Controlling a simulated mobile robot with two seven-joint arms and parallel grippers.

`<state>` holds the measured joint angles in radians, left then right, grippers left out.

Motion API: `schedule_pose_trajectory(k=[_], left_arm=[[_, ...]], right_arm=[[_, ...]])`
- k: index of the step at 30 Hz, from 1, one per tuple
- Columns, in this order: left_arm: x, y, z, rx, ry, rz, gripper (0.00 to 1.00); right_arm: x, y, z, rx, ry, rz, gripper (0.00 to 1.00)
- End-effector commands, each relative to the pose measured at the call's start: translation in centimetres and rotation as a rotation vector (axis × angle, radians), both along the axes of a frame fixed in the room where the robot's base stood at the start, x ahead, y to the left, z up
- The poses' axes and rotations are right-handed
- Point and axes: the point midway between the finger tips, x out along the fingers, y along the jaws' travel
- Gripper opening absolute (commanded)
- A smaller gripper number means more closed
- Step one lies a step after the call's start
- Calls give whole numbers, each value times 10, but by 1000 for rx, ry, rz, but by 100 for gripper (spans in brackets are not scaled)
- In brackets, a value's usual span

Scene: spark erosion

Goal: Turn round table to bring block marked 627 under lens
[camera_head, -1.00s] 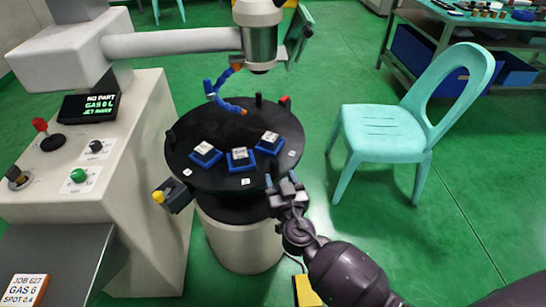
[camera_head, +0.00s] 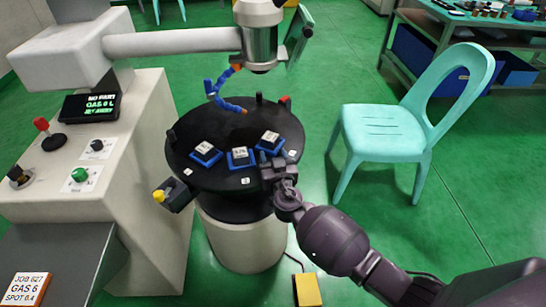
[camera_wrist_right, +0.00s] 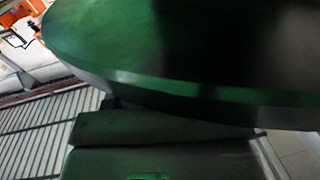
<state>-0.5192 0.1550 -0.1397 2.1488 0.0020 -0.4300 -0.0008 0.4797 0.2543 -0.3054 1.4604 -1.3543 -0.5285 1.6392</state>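My right gripper (camera_head: 272,158) is at the table's near right edge, close to the right and middle blocks. The right wrist view shows the table rim (camera_wrist_right: 190,92) very close. My left gripper is out of view.
Upright pegs stand near the table rim, a black one (camera_head: 258,98) at the back and one at the left (camera_head: 171,136). A blue hose (camera_head: 230,105) reaches over the table. The control cabinet (camera_head: 150,175) is at left, a turquoise chair (camera_head: 385,135) at right.

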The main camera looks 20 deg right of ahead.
Motion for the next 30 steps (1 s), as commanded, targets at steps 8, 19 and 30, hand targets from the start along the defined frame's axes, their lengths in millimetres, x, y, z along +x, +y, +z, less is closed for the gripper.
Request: schedule_pose_trajectory(k=[8, 19, 30], left_arm=[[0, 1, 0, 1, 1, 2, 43], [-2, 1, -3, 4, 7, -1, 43], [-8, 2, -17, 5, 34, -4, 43]], right_arm=[[0, 0, 0, 0, 0, 0, 5], [0, -2, -1, -1, 1, 10, 0], [8, -24, -5, -3, 3, 116, 0]])
